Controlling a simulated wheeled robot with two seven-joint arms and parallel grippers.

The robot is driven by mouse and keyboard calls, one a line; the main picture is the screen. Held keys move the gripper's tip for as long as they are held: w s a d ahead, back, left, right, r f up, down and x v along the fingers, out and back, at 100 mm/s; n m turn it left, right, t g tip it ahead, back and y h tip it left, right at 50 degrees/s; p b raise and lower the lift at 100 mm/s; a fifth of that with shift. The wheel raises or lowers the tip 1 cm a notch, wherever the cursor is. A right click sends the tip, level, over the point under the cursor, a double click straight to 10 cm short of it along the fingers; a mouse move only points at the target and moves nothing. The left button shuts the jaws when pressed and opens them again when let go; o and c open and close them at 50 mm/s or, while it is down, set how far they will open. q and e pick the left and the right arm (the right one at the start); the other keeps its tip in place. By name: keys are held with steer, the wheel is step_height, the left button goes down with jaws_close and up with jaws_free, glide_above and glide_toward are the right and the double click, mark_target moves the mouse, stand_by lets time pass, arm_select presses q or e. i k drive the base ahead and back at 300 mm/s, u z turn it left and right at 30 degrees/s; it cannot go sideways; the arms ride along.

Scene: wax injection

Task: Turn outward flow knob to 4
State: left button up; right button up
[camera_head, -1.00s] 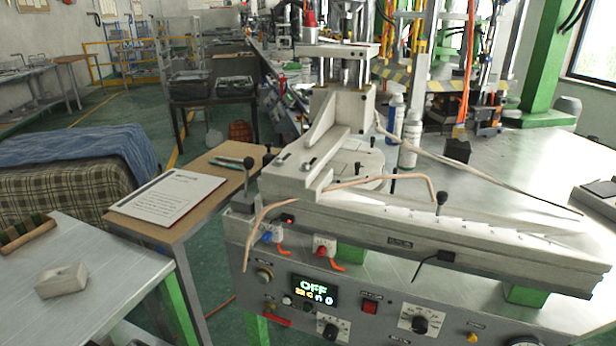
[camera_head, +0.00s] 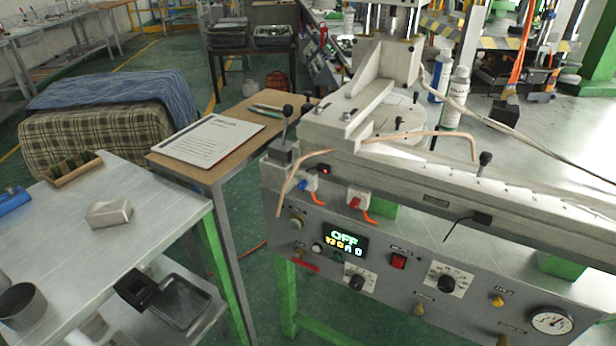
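The wax injection machine's grey front panel (camera_head: 405,268) fills the lower right of the head view. Two black round knobs on white dial plates sit on it: a left knob (camera_head: 357,283) below the display and a right knob (camera_head: 446,283) beside the red switch. The labels and dial numbers are too small to read, so I cannot tell which is the outward flow knob or its setting. Neither of my grippers is in view, and nothing touches the knobs.
A pressure gauge (camera_head: 551,321), red switch (camera_head: 398,261) and yellow knob (camera_head: 497,301) are also on the panel. A metal table (camera_head: 150,225) with a small block (camera_head: 109,213) stands at left. A clipboard (camera_head: 208,141) lies on a wooden-topped table. Green floor shows between.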

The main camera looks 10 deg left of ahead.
mark_target(353, 204)
steer(key=u, duration=0.65)
steer(key=k, duration=1.4)
steer(key=u, duration=0.45)
